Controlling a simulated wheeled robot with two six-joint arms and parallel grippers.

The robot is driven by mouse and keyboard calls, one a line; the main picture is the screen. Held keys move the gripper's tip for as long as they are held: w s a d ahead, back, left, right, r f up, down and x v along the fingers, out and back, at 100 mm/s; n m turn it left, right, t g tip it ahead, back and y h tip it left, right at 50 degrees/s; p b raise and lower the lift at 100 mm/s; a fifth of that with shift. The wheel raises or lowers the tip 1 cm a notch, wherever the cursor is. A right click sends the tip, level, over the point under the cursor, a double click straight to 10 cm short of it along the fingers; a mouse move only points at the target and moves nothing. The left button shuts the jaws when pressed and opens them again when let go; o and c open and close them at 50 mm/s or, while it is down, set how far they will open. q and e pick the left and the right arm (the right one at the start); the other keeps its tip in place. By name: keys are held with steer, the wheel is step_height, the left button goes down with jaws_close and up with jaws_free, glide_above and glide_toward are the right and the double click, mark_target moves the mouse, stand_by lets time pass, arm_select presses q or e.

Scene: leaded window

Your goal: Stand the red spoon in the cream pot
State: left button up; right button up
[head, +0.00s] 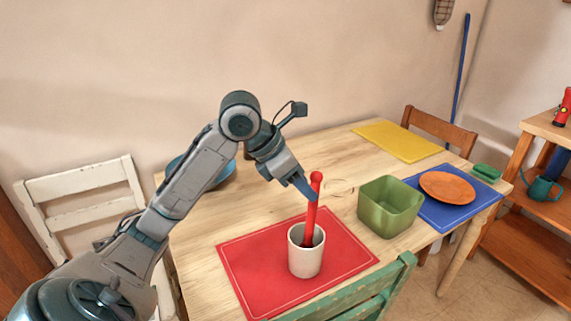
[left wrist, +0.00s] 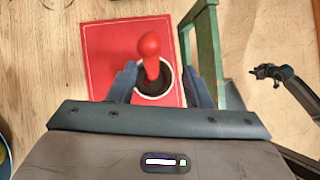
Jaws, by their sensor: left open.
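The red spoon (head: 311,212) stands in the cream pot (head: 306,261), nearly upright and leaning a little, its knobbed end up. In the left wrist view the spoon (left wrist: 150,50) rises from the pot's dark inside; the pot's rim (left wrist: 154,96) surrounds it. The spoon's lower end is hidden in the pot. My left gripper (head: 303,187) is open beside the spoon's upper part; in the left wrist view its fingers lie apart on either side of the spoon. My right gripper (left wrist: 273,73) seems to show small at the right of the left wrist view; its jaws are unclear.
The pot stands on a red mat (head: 243,268). A green square bowl (head: 390,212) is to its right. An orange plate (head: 447,187) lies on a blue mat (head: 440,217). A yellow mat (head: 397,141) is at the back. A green chair back (head: 352,297) rises at the near edge.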

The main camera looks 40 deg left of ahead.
arm_select(q)
steer(key=v, duration=0.8)
steer(key=shift+r+b, duration=0.15)
steer(key=shift+b, duration=0.2)
arm_select(e)
steer(key=shift+w+r, duration=0.25)
steer(key=shift+r, duration=0.4)
steer(key=shift+w+r, duration=0.25)
steer(key=shift+r, duration=0.35)
steer(key=shift+w, duration=0.1)
steer(key=shift+a+f, duration=0.1)
steer(key=shift+a, duration=0.05)
